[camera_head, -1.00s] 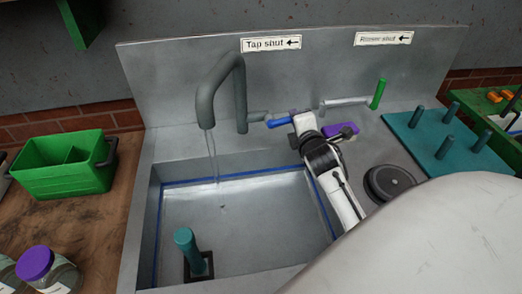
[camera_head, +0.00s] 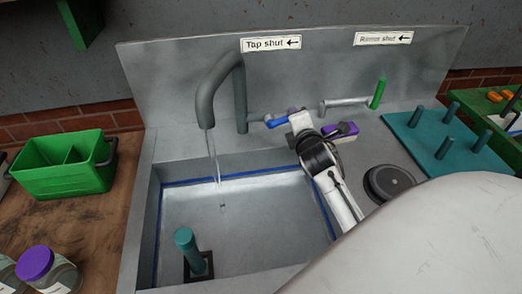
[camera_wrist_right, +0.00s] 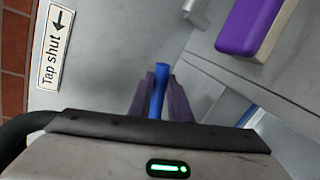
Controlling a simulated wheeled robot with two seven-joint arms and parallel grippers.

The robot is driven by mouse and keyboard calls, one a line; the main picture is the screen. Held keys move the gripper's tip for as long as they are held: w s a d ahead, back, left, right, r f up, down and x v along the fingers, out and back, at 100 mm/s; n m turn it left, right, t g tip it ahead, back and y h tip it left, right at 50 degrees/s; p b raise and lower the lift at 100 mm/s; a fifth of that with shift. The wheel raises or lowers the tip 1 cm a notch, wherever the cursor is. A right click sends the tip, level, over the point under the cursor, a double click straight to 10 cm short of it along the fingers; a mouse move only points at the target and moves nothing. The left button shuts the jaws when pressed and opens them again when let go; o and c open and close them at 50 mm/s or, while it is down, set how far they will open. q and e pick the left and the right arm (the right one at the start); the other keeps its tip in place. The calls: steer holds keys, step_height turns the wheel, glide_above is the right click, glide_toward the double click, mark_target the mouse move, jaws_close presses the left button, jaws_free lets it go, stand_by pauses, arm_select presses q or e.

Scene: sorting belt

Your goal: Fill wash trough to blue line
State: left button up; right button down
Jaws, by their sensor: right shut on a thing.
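The grey wash trough (camera_head: 152,215) has a blue line (camera_head: 235,175) around its inner walls. The line shows clear on the back wall, above the trough's bottom area; the exact water level is hard to tell. A grey tap (camera_head: 207,100) pours a thin stream of water (camera_head: 215,160) into the trough. A teal upright post (camera_head: 187,245) stands on a dark square at the trough's front left. My right gripper (camera_head: 293,117) is shut on the tap's blue lever (camera_head: 277,122); the lever also shows between the fingers in the wrist view (camera_wrist_right: 159,88). My left gripper is out of view.
A "Tap shut" sign (camera_head: 270,43) points left; a "Rinse shut" sign (camera_head: 384,38) hangs right. A green-handled lever (camera_head: 378,94), a purple-and-white block (camera_head: 341,130) and a dark round disc (camera_head: 390,182) lie right of the trough. A green caddy (camera_head: 65,180) stands left.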

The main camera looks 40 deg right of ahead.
steer(key=shift+w+a+r+n+h, duration=0.15)
steer(key=shift+a+r+n+h, duration=0.2)
steer(key=shift+n, duration=0.35)
steer(key=shift+w+a+r+n+h, duration=0.2)
steer(key=shift+a+r+n+h, duration=0.1)
steer(key=shift+r+n, duration=0.35)
steer(key=shift+a+r+n, duration=0.1)
steer(key=shift+a+n, duration=0.1)
steer(key=shift+n, duration=0.25)
steer(key=shift+w, duration=0.1)
steer(key=shift+w+a+r+n+h, duration=0.3)
steer(key=shift+a+r+n+h, duration=0.3)
steer(key=shift+n, duration=0.6)
steer(key=shift+w+a+r+n+h, duration=0.15)
steer(key=shift+w+a+n+h, duration=0.15)
steer(key=shift+n, duration=0.2)
steer(key=shift+s, duration=0.15)
stand_by(4.2)
